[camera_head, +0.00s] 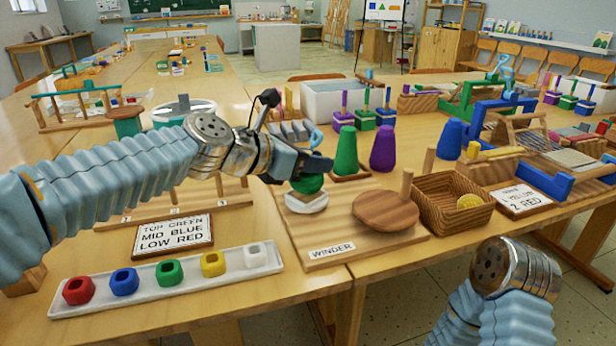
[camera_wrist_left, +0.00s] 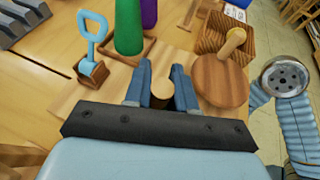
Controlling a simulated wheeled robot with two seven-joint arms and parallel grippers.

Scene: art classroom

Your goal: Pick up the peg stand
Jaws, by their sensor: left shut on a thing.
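My left gripper (camera_head: 318,165) is over the left part of the winder board (camera_head: 335,250), with its jaws shut on the peg stand. In the left wrist view, a round pale wooden end of the peg stand (camera_wrist_left: 161,97) sits between the two blue-grey fingers of the left gripper (camera_wrist_left: 162,80). In the head view, a green rounded part (camera_head: 307,185) and a white base (camera_head: 307,203) show just below the fingers. Whether they belong to the stand, and whether it touches the board, I cannot tell. My right gripper is out of view; only part of that arm shows.
A round wooden disc (camera_head: 386,211) with an upright handle is right of the gripper. Green (camera_head: 346,153) and purple (camera_head: 383,150) cones stand behind. A basket (camera_head: 450,205) is at the right. A white tray (camera_head: 165,283) of coloured blocks and a sign (camera_head: 172,235) are at front left.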

